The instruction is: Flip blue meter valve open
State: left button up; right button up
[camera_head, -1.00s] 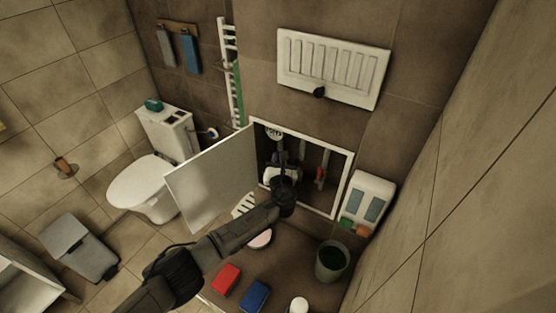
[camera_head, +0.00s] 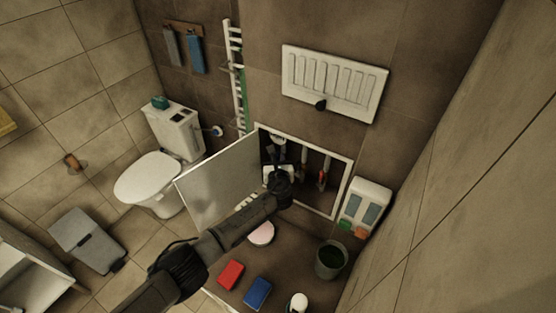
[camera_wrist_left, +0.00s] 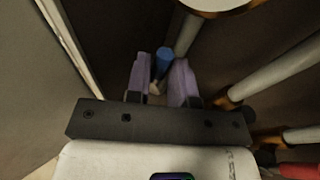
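The blue meter valve handle (camera_wrist_left: 163,62) is a small upright blue piece in the left wrist view, on the pipe beneath a round meter (camera_wrist_left: 213,5). My left gripper (camera_wrist_left: 162,72) has its two pale purple fingers apart, one on each side of the handle. A gap shows between them, and I cannot tell whether either finger touches the handle. In the head view my left gripper (camera_head: 272,155) reaches into the open wall cabinet, under the white meter (camera_head: 278,140). The valve is too small and covered to make out there. My right gripper is not in view.
The cabinet door (camera_head: 218,180) stands open to the left, close to my arm. A red-handled valve (camera_head: 323,178) is on a pipe to the right. A red box (camera_head: 230,274), a blue box (camera_head: 257,293) and a bucket (camera_head: 331,260) stand below.

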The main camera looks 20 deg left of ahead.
pick_arm(q)
jog(key=shift+o, duration=1.3)
jog(key=shift+s+d+r, duration=0.15)
jog(key=shift+s+d, duration=0.05)
jog(key=shift+s, duration=0.2)
jog(key=v, duration=1.3)
jog(key=shift+w, duration=0.1)
